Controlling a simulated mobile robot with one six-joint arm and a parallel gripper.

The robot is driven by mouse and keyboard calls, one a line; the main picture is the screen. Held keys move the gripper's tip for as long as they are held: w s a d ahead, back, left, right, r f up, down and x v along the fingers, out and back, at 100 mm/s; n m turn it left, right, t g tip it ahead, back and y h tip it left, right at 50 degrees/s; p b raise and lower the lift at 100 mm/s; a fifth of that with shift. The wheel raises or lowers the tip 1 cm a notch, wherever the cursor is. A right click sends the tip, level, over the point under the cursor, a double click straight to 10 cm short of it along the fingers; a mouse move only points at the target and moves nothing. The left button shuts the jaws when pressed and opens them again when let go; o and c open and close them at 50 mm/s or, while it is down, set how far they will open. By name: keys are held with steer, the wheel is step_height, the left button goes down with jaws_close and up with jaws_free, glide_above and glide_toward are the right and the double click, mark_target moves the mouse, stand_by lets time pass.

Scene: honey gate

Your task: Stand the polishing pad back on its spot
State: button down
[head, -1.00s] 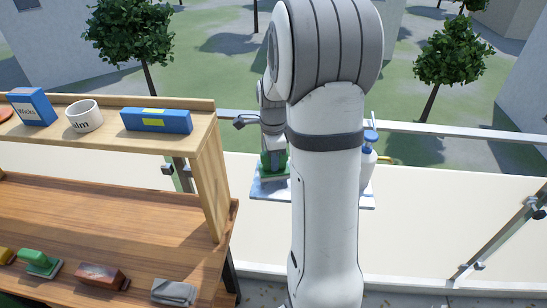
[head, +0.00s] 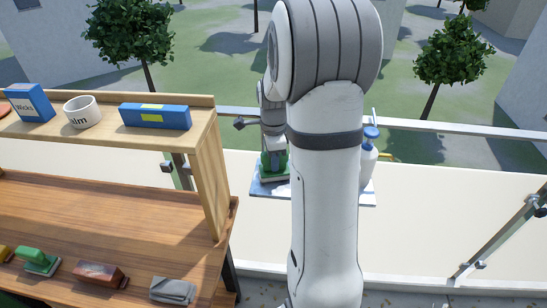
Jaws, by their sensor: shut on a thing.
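My gripper (head: 274,152) is beyond my arm, over a small light-blue tray or shelf (head: 268,190) by the railing. It is shut on a green polishing pad (head: 281,165). My arm hides part of the pad. The pad is low over the tray's left part; I cannot tell whether it touches the surface. A similar green-handled block (head: 38,261) lies on the wooden bench at the lower left.
A white bottle with a blue top (head: 369,155) stands on the tray's right side.

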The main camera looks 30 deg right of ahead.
steer(key=shift+f, duration=0.3)
steer(key=c, duration=1.1)
jaws_free()
steer(key=shift+o, duration=0.2)
steer(key=shift+r, duration=0.1)
steer(key=shift+r+p, duration=2.6)
steer(key=shift+r, duration=1.35)
